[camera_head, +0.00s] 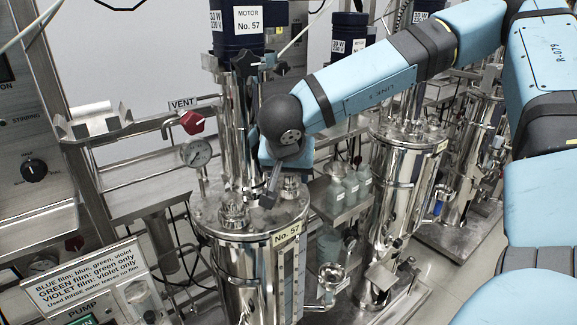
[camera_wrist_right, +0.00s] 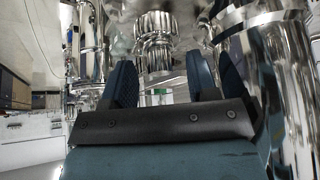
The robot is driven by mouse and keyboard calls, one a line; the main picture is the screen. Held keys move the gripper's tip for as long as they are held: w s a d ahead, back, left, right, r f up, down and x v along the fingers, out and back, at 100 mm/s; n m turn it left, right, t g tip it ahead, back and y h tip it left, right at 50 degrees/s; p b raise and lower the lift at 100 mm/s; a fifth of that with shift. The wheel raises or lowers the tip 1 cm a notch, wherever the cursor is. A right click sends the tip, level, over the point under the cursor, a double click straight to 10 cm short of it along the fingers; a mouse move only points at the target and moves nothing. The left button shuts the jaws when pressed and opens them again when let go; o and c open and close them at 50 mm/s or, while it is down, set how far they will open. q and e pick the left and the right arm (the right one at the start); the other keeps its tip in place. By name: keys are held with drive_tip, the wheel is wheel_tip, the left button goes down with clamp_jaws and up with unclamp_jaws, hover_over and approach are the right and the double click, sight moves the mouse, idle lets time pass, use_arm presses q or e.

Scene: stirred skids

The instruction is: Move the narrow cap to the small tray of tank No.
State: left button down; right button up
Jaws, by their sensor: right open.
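My right gripper (camera_head: 268,190) reaches down over the lid of the steel tank labelled No. 57 (camera_head: 260,258). In the right wrist view its dark blue fingers (camera_wrist_right: 162,78) are apart. A shiny ribbed cap (camera_wrist_right: 155,24) on a steel neck stands beyond and between them; contact is not visible. In the head view, a ribbed cap (camera_head: 233,212) sits on the lid left of the gripper, and another fitting (camera_head: 291,186) is just right of it, partly hidden. I cannot tell which is the narrow cap. A steel shelf tray (camera_head: 140,193) lies left of the tank. My left gripper is not shown.
A gauge (camera_head: 196,153) and a red VENT knob (camera_head: 192,122) stand left of the central column (camera_head: 240,125). A shelf with bottles (camera_head: 335,192) and a second tank (camera_head: 400,180) stand to the right. A film-rule sign (camera_head: 85,282) is at lower left.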

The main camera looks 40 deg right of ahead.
drive_tip(key=shift+c, duration=0.4)
clamp_jaws()
drive_tip(key=shift+r, duration=0.25)
drive_tip(key=shift+r, duration=0.3)
